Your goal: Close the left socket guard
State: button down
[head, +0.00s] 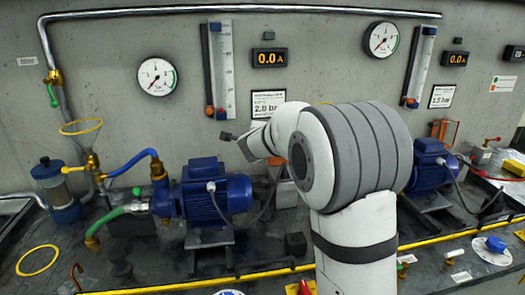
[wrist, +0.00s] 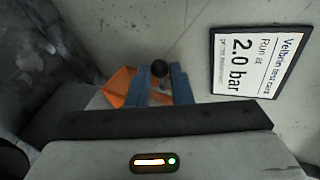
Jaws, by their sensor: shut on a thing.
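In the wrist view my gripper (wrist: 161,78) has its two blue-grey fingers closed on a round black knob (wrist: 160,68). Orange parts of the left socket guard (wrist: 119,86) show beside and between the fingers. In the head view a small orange piece of this guard (head: 275,161) shows below my arm. My arm hides most of the guard and the socket box there, and the fingers cannot be seen. I cannot tell how far the guard is open.
A white "2.0 bar" card (wrist: 244,60) is on the wall close to the right of the fingers. The left blue pump (head: 215,192) stands left of my arm, the right pump (head: 428,165) to its right. Another orange guard (head: 445,130) is further right.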

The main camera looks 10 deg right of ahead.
jog(key=s+b, duration=0.1)
jog(key=b, duration=0.3)
jog(key=shift+f+t, duration=0.2)
jog(key=shift+t, duration=0.2)
jog(key=shift+s+r, duration=0.1)
jog(key=shift+r, duration=0.05)
jog(key=c, duration=1.6)
grip_release()
jog(key=shift+p+v, duration=0.5)
jog(key=shift+v, duration=3.4)
jog(key=shift+a, duration=0.15)
